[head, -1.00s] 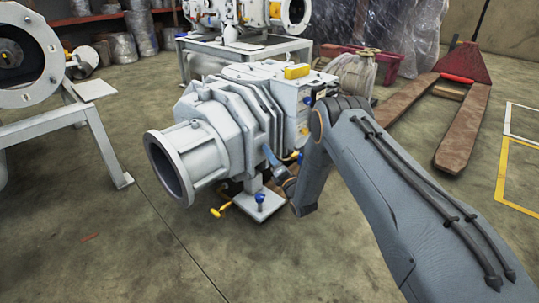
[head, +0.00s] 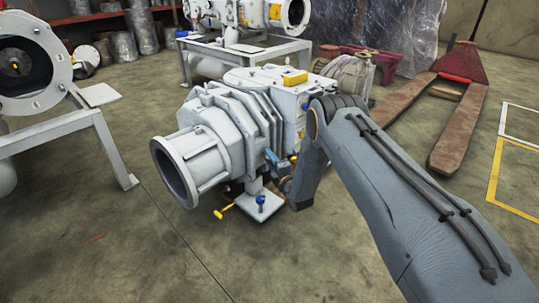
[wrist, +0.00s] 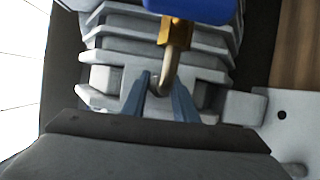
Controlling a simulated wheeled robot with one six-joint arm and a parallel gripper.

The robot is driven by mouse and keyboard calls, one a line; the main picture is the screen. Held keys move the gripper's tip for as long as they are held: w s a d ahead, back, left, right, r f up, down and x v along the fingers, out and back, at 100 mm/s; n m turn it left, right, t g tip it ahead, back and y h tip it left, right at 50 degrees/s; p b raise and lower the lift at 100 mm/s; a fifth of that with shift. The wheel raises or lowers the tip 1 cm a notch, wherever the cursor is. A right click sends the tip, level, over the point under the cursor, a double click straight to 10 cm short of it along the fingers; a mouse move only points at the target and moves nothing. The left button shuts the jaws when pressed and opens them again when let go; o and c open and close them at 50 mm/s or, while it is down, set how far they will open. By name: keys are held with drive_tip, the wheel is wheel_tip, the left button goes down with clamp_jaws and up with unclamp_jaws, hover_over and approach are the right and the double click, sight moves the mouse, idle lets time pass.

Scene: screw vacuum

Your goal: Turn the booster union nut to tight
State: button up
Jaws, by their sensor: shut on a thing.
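The grey ribbed booster pump (head: 222,135) stands mid-floor, its round open flange facing front left. My gripper (head: 272,158) is at the pump's lower right side, partly hidden by my arm. In the wrist view my gripper (wrist: 160,88) shows two blue fingers, slightly apart, around the lower end of a bent beige pipe (wrist: 168,72). The fingers are closed on the union nut at that end, though the nut itself is hard to make out between them. A brass hex fitting (wrist: 176,33) sits at the pipe's upper end, under a blue part (wrist: 190,8).
A yellow handle (head: 228,210) and a blue knob (head: 260,200) stick out near the pump's foot plate. A second pump on a frame (head: 245,48) stands behind. A red pallet truck (head: 460,70) is at right.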

drive_tip(key=m+g+p, duration=0.1)
drive_tip(key=m, duration=0.1)
drive_tip(key=m+p, duration=0.1)
drive_tip(key=m, duration=0.1)
drive_tip(key=shift+s+r+g+h, duration=0.1)
drive_tip(key=shift+g+h, duration=0.2)
drive_tip(key=shift+g, duration=0.1)
drive_tip(key=m+g+p, duration=0.1)
drive_tip(key=m+g, duration=0.1)
drive_tip(key=m, duration=0.1)
drive_tip(key=shift+m, duration=0.4)
drive_tip(key=o, duration=1.1)
drive_tip(key=shift+c, duration=0.2)
drive_tip(key=p+v, duration=0.3)
drive_tip(key=v, duration=0.4)
drive_tip(key=shift+s+d, duration=0.25)
drive_tip(key=shift+d, duration=0.05)
